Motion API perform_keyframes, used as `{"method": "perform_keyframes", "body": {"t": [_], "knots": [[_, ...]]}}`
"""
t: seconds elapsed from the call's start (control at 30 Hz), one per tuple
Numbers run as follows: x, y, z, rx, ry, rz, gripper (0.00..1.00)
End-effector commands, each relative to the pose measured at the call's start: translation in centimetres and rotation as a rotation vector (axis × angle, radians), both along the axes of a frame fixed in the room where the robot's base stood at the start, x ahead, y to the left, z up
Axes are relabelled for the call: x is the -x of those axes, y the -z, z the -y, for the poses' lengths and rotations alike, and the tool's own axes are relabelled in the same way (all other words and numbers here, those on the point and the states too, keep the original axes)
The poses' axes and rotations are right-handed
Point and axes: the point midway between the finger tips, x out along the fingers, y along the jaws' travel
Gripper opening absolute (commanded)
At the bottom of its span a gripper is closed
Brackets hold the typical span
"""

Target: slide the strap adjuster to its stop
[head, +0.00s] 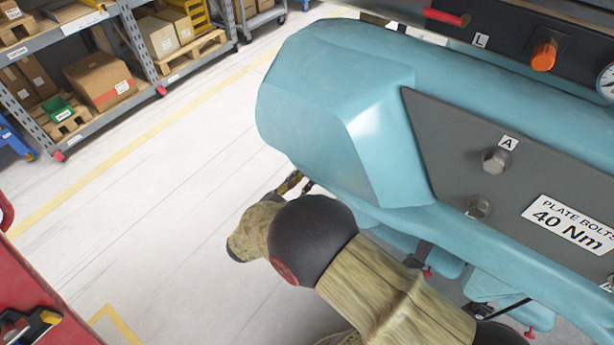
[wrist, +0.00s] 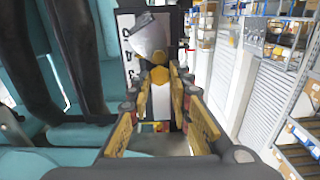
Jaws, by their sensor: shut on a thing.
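The exact contact is partly hidden by the fingers. In the head view my gripper (head: 292,184) shows only as a small dark part beyond my arm, beside the underside of the teal car body (head: 330,110). The adjuster is hidden there.
Two dark straps (wrist: 75,55) hang over teal seating at the left of the wrist view. A grey panel (head: 480,150) with bolts and a torque label is on the car. Shelving (head: 130,60) stands far off across open floor (head: 160,180). A red cart (head: 30,290) is at lower left.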

Motion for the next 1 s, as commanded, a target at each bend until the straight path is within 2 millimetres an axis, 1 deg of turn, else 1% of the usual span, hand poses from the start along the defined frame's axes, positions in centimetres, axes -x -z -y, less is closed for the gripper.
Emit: {"method": "perform_keyframes", "body": {"t": [0.37,0.6,0.87,0.9,1.0], "knots": [[-0.02,-0.04,-0.04,0.0,-0.001,0.0,0.0],[-0.04,-0.51,-0.06,0.001,-0.001,-0.001,0.0],[-0.04,-0.36,-0.07,-0.001,-0.001,0.002,0.0],[-0.05,-0.36,-0.08,-0.001,-0.001,0.002,0.2],[-0.05,-0.36,-0.08,-0.001,-0.001,0.002,0.26]]}}
